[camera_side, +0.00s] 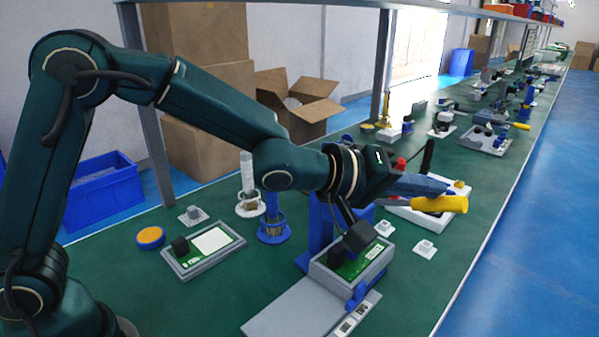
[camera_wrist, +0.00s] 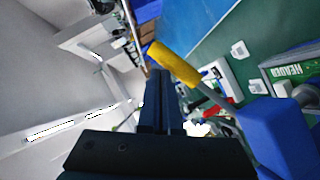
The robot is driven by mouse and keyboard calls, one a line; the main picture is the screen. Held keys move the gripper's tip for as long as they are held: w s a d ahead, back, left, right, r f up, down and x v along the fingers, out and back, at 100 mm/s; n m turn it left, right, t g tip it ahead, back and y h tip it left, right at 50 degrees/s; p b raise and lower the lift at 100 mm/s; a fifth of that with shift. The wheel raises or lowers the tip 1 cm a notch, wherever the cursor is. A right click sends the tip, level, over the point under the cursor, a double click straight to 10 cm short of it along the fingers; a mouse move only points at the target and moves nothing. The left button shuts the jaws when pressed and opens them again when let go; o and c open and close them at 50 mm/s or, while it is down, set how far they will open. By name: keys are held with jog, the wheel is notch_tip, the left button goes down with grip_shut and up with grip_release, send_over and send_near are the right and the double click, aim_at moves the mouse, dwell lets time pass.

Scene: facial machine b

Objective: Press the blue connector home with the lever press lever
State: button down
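The lever press (camera_side: 322,228) is a blue stand with a black press head (camera_side: 358,238) over a green board (camera_side: 376,251) in a grey fixture. Its lever ends in a yellow handle (camera_side: 440,204); the handle also shows in the wrist view (camera_wrist: 174,62), on a grey shaft (camera_wrist: 208,95) from a blue body (camera_wrist: 277,135). My gripper (camera_side: 448,187) has its dark blue fingers together, just above the yellow handle in the side view. In the wrist view the fingers (camera_wrist: 160,80) look empty beside the lever; contact is unclear. I cannot make out the blue connector; the press head hides part of the board.
A grey plate (camera_side: 292,312) and a strip of small parts (camera_side: 355,318) lie before the press. A board in a grey tray (camera_side: 212,243), an orange-topped blue dish (camera_side: 150,237) and a blue holder (camera_side: 273,228) stand left. Small white blocks (camera_side: 424,247) lie right; the front right table is clear.

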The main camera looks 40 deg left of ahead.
aim_at(442, 210)
jog(key=d+f, duration=0.1)
jog(key=f, duration=0.1)
jog(key=shift+d+f, duration=0.6)
jog(key=shift+f, duration=0.35)
jog(key=shift+d+f, duration=0.25)
jog(key=shift+f, duration=0.35)
